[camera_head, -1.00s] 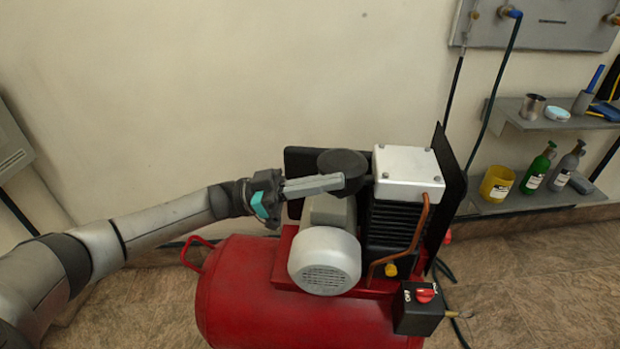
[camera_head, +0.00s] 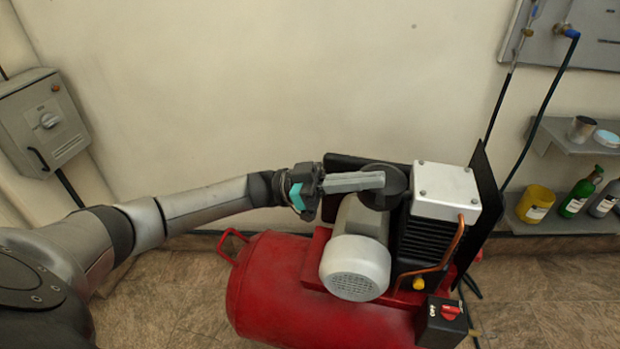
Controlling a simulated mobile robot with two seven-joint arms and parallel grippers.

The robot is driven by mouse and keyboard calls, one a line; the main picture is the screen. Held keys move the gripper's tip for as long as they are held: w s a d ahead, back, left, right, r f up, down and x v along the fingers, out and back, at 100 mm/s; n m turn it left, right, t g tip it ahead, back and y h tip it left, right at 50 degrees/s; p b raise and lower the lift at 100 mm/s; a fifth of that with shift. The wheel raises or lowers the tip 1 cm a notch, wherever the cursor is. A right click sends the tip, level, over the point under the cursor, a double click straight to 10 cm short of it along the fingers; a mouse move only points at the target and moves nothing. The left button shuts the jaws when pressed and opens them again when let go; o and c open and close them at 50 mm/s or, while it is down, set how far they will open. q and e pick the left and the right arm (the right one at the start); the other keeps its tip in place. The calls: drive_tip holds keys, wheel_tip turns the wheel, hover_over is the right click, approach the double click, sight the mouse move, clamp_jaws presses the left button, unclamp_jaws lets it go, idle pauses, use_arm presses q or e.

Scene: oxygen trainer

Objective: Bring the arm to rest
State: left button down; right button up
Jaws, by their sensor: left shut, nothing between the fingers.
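My left arm (camera_head: 205,203) comes in from the left and reaches over the red compressor's left end. My left gripper (camera_head: 378,181) is shut and empty, its fingers pointing right. Its fingertips overlap the black round air filter (camera_head: 402,178) in the picture; I cannot tell whether they touch it. The compressor has a red tank (camera_head: 270,300), a grey motor (camera_head: 356,265) and a silver-topped pump block (camera_head: 445,190). My right gripper is out of view.
A grey switch box (camera_head: 45,120) is on the wall at left. A grey panel (camera_head: 590,35) with hoses is above. The wall behind my left arm is bare.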

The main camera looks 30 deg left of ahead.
use_arm(q)
drive_tip(key=v, duration=0.9)
drive_tip(key=shift+s+a+f+b, duration=0.15)
drive_tip(key=shift+a+f+b, duration=0.05)
drive_tip(key=shift+a+b, duration=0.15)
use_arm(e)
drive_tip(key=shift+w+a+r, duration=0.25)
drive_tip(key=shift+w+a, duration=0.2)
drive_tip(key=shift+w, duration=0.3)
